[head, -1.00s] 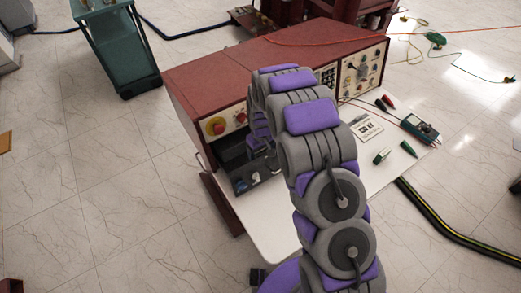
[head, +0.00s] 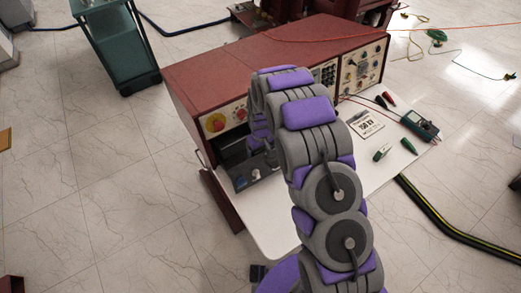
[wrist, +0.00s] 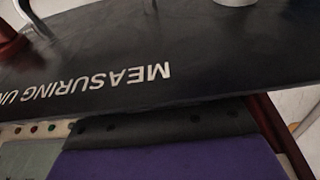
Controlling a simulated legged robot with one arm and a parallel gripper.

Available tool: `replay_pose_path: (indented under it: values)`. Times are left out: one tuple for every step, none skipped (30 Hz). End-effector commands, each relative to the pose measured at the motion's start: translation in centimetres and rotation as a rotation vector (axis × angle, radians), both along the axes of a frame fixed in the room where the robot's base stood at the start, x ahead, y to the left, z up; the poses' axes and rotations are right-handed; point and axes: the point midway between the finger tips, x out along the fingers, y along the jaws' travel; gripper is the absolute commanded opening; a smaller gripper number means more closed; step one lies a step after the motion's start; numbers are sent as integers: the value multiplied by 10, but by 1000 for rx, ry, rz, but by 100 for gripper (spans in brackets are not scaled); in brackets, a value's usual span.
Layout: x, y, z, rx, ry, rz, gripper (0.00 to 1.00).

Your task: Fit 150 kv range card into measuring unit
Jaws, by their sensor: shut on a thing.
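A white card marked 150 kV (head: 366,123) lies on the white tabletop, right of my arm, with its print facing up. A black panel lettered MEASURING UNIT (wrist: 120,45) fills the upper wrist view, its lettering upside down. In the head view a dark open bay or drawer (head: 240,182) shows at the left end of the red desk, with small blue and pale items. My arm bends down into this area, with my gripper (head: 270,157) small and mostly hidden at its end. It is shut, but what it holds cannot be made out.
A meter (head: 420,125) with leads, and green (head: 408,146) and pale markers lie at the right. A green cart (head: 118,50) stands back left. A striped cable (head: 450,228) runs along the floor at right.

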Motion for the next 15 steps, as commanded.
replay_pose_path:
  values:
    - [0, 0, -1, 0, 0, 0, 41]
    - [0, 0, -2, 0, 0, 0, 41]
    - [0, 0, -3, 0, 0, 0, 41]
    - [0, 0, -3, 0, 0, 0, 41]
    - [0, 0, -4, 1, -1, 0, 79]
    - [0, 0, -3, 1, -1, 0, 83]
    - [0, 0, -3, 1, -1, 0, 86]
    - [0, 0, -3, 1, -1, 0, 89]
    - [0, 0, -3, 1, -1, 0, 92]
    - [0, 0, -3, 1, -1, 0, 95]
    - [0, 0, -3, 1, -1, 0, 98]
    - [0, 0, -3, 1, -1, 0, 100]
    - [0, 0, -3, 1, -1, 0, 100]
    - [0, 0, -3, 1, -1, 0, 100]
    - [0, 0, -3, 1, -1, 0, 100]
